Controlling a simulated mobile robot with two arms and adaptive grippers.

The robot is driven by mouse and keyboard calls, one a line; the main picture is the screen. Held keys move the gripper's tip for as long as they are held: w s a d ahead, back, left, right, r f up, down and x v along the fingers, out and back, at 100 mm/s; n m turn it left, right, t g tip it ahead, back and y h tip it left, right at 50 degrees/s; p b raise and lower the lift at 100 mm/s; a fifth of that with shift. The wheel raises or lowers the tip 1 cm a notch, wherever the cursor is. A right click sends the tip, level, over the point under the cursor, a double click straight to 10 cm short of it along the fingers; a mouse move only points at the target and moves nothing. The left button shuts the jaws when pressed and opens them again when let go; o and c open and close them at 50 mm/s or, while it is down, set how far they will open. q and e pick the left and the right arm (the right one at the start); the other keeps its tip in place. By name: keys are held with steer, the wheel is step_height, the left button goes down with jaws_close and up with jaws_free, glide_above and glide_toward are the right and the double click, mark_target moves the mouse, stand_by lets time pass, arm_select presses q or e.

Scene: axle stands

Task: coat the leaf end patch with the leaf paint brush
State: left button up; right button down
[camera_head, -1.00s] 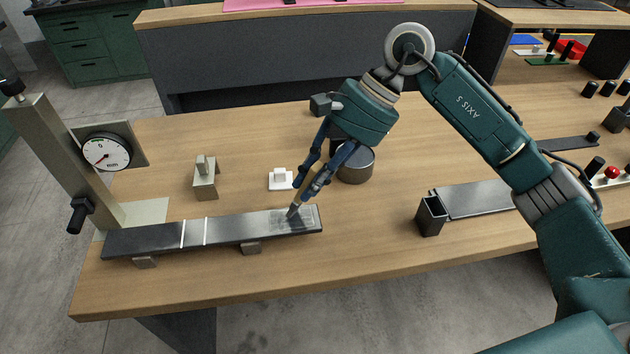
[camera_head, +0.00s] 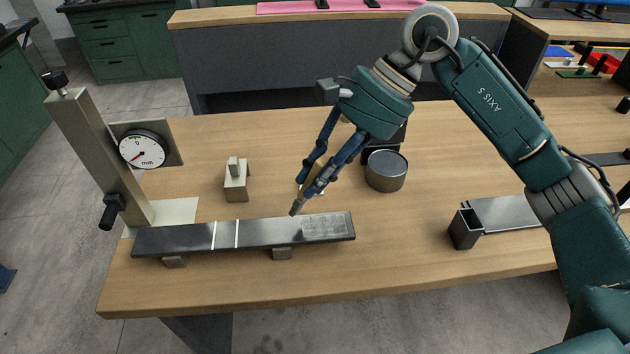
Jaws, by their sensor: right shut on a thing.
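A dark flat leaf (camera_head: 185,238) lies across the front of the table on two small supports, with two white lines across it. The end patch (camera_head: 325,224) is a light grey, streaky rectangle at its right end. My right gripper (camera_head: 313,181) is shut on the paint brush (camera_head: 298,207), which tilts with its tip down and to the left. The tip is at the leaf's far edge, just left of the patch; I cannot tell whether it touches the leaf. My left gripper is not in view.
A round grey tin (camera_head: 386,172) stands right of my gripper. A dial gauge (camera_head: 142,149) on a post stands at the left. A small metal block (camera_head: 236,182) sits behind the leaf. A dark rectangular holder (camera_head: 464,229) stands at the right. The table's front strip is clear.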

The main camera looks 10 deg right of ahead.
mark_target(317, 160)
steer(key=shift+r+p, duration=0.3)
steer(key=shift+r, duration=0.65)
steer(key=shift+a+r+p, duration=0.1)
steer(key=shift+r+p, duration=0.2)
steer(key=shift+r, duration=0.45)
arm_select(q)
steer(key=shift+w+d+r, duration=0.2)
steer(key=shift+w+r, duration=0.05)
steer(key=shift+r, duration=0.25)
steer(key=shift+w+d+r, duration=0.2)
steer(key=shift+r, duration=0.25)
arm_select(e)
steer(key=shift+r, duration=0.55)
steer(key=c, duration=2.3)
jaws_free()
jaws_close()
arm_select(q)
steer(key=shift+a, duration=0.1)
arm_select(e)
steer(key=shift+f, duration=0.15)
